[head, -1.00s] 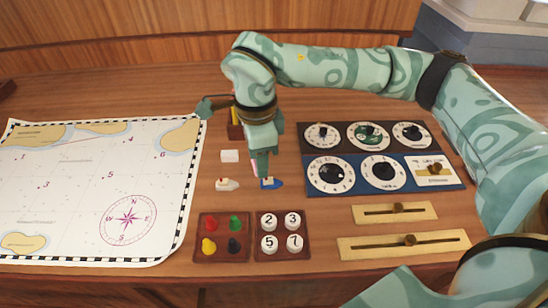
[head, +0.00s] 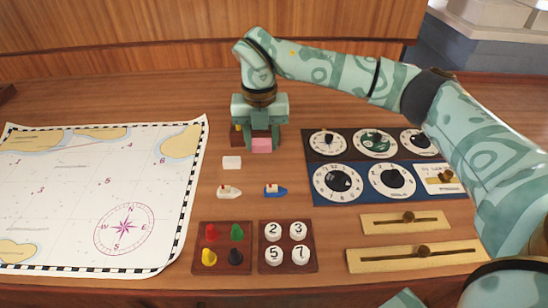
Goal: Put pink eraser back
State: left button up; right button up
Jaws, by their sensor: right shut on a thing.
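My right gripper (head: 261,139) points down at the back of the desk, to the left of the dial panel. It is shut on the pink eraser (head: 262,146), which shows between its fingers. A small dark brown holder (head: 236,135) with something yellow in it stands directly behind and beside the gripper, mostly hidden by it. I cannot tell whether the eraser touches the holder or the desk. My left gripper is not in view.
A white block (head: 232,162), a white-and-red boat (head: 229,192) and a blue boat (head: 275,190) lie in front. Trays of colored pegs (head: 223,270) and numbered discs (head: 287,270) are nearer. The chart (head: 75,210) lies left; the dial panel (head: 313,190) and sliders (head: 375,226) are right.

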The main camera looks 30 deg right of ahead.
jog(key=b, duration=0.1)
send_over(274, 166)
jog(key=f, duration=0.5)
jog(key=shift+a+f, duration=0.2)
jog(key=shift+f, duration=0.05)
jog(key=f, duration=0.1)
jog(key=f+b, duration=0.1)
jog(key=f, duration=0.1)
jog(key=shift+d+f, duration=0.25)
jog(key=shift+f, duration=0.1)
jog(key=o, duration=0.9)
notch_tip(274, 166, up, 12)
jog(key=shift+r+p, duration=0.1)
jog(key=shift+p, duration=1.15)
